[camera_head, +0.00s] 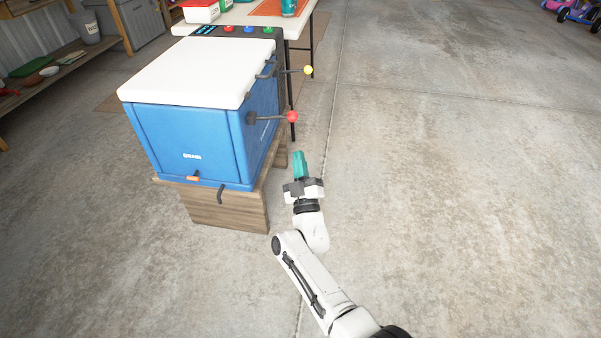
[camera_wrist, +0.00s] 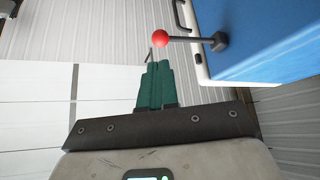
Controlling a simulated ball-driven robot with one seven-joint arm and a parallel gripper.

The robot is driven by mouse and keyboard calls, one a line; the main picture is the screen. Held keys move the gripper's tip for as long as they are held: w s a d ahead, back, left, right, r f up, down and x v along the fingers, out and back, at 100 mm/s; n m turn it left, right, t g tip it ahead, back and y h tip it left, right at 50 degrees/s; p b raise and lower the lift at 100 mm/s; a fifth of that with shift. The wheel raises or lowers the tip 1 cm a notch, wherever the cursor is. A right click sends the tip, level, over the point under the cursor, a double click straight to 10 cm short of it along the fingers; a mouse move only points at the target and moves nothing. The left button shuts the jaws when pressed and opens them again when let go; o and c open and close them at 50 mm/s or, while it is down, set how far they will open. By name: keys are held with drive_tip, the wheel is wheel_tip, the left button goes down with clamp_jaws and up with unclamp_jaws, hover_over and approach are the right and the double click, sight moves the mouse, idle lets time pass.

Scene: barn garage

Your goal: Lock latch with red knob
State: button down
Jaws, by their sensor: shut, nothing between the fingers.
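The red knob (camera_head: 292,117) is at the end of a dark latch lever (camera_head: 268,117) that sticks out to the right from the side of the blue cooler (camera_head: 190,143). My gripper (camera_head: 298,153), with teal fingers, is below the red knob in the head view and apart from it. Its fingers are together and empty. In the wrist view the red knob (camera_wrist: 161,37) shows just beyond the fingertips (camera_wrist: 158,66), and its lever runs right to a dark mount (camera_wrist: 219,41) on the cooler's side. The cooler's white lid (camera_head: 200,68) is down.
A second lever with a yellow knob (camera_head: 308,70) sits higher and farther back on the cooler. The cooler stands on a wooden box (camera_head: 232,210). A white table (camera_head: 245,14) is behind it. The concrete floor to the right (camera_head: 450,180) is clear.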

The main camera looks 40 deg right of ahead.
sight(293, 121)
drive_tip(key=b+x, duration=0.1)
drive_tip(key=x, duration=0.7)
drive_tip(key=shift+w+d+r+b, duration=0.2)
drive_tip(key=shift+w+b, duration=0.05)
drive_tip(key=shift+b, duration=0.1)
drive_tip(key=shift+r, duration=0.1)
